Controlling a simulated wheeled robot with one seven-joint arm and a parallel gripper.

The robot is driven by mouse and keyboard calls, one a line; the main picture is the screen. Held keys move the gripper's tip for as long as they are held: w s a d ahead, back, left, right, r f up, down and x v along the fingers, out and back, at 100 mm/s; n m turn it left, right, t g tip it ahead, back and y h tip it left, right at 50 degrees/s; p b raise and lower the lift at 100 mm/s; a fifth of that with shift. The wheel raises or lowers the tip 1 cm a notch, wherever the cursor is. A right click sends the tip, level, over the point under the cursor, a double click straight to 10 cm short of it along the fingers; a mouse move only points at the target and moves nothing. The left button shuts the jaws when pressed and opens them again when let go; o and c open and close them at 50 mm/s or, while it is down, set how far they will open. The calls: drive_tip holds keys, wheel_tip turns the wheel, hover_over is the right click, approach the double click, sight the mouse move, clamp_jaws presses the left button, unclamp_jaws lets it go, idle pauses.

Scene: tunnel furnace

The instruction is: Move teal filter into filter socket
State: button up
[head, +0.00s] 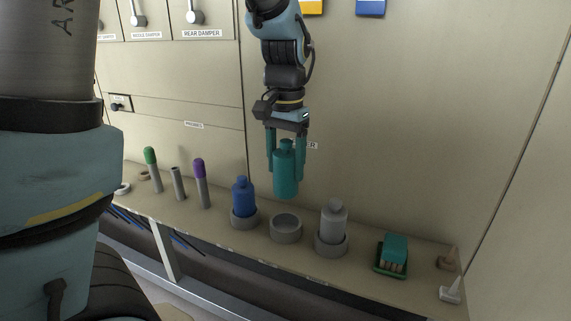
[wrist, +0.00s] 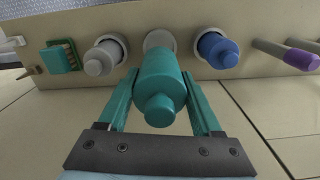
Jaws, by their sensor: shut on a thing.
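The teal filter (head: 285,174) is a bottle-shaped cylinder with a narrower neck. It hangs upright in my gripper (head: 286,160), whose teal fingers are shut on its two sides. In the head view the filter is above an empty grey ring socket (head: 286,228), apart from it. In the wrist view the filter (wrist: 160,82) is between the fingers, and the socket (wrist: 158,38) shows partly hidden behind it. A blue filter (head: 243,194) stands in the socket on the left, and a grey filter (head: 333,218) stands in the socket on the right.
The sockets stand on a narrow beige shelf (head: 370,279) against a beige panel wall. Green-topped (head: 150,163) and purple-topped (head: 199,172) probes stand at the left with a bare grey one. A green tray (head: 390,270) with a teal-topped block is at the right.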

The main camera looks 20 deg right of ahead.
sight(285, 141)
drive_tip(key=shift+r+p, duration=2)
drive_tip(key=shift+r, duration=0.5)
drive_tip(key=s+a, duration=0.6)
drive_tip(key=s, duration=0.1)
drive_tip(key=shift+s+a+p, duration=0.15)
drive_tip(key=shift+a+p, duration=0.25)
drive_tip(key=shift+p, duration=0.05)
drive_tip(key=shift+f, duration=0.1)
